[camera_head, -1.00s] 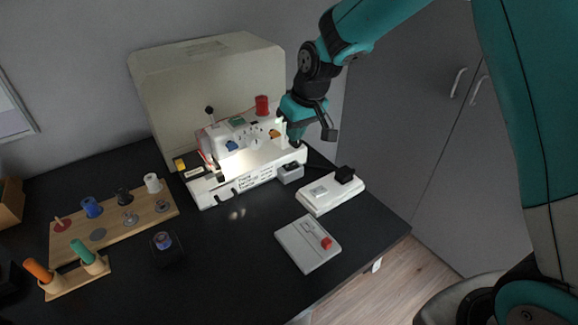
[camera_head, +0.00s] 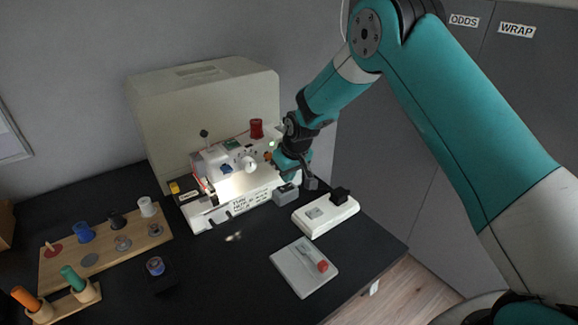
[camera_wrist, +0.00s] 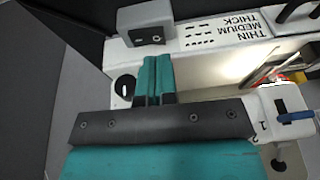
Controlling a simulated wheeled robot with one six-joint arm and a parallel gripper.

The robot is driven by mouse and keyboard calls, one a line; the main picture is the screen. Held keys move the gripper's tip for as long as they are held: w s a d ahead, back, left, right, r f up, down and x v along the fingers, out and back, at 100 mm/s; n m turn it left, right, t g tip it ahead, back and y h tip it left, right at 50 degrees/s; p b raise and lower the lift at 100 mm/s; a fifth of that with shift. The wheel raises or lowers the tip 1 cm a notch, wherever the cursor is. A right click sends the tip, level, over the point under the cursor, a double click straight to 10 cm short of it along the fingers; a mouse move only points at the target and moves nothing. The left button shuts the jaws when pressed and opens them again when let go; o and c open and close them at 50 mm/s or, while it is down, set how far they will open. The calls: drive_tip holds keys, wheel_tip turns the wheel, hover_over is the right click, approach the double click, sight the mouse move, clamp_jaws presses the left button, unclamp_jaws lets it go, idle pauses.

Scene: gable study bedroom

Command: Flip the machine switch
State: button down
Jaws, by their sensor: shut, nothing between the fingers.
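The white machine (camera_head: 235,185) stands on the black desk in front of a cream cover. In the wrist view, a black-and-white rocker switch (camera_wrist: 124,88) sits on the machine's end face, at left. My gripper (camera_wrist: 156,60) is shut and empty, its teal fingertips close beside the switch, to its right in that view. Whether they touch the machine I cannot tell. In the head view my gripper (camera_head: 288,176) is at the machine's right end and hides the switch.
A grey socket box (camera_head: 286,194) sits by the machine's right front. A wooden spool board (camera_head: 105,246) lies on the left.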

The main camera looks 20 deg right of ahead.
sight(282, 190)
drive_tip(key=x, duration=0.4)
drive_tip(key=shift+w+f, duration=0.15)
drive_tip(key=shift+f, duration=0.25)
drive_tip(key=shift+f+b, duration=0.35)
drive_tip(key=shift+f, duration=0.15)
drive_tip(key=shift+a+r, duration=0.1)
drive_tip(key=shift+r, duration=0.1)
drive_tip(key=shift+w+d+r+p, duration=0.15)
drive_tip(key=shift+d+r+p, duration=0.2)
drive_tip(key=shift+d, duration=0.35)
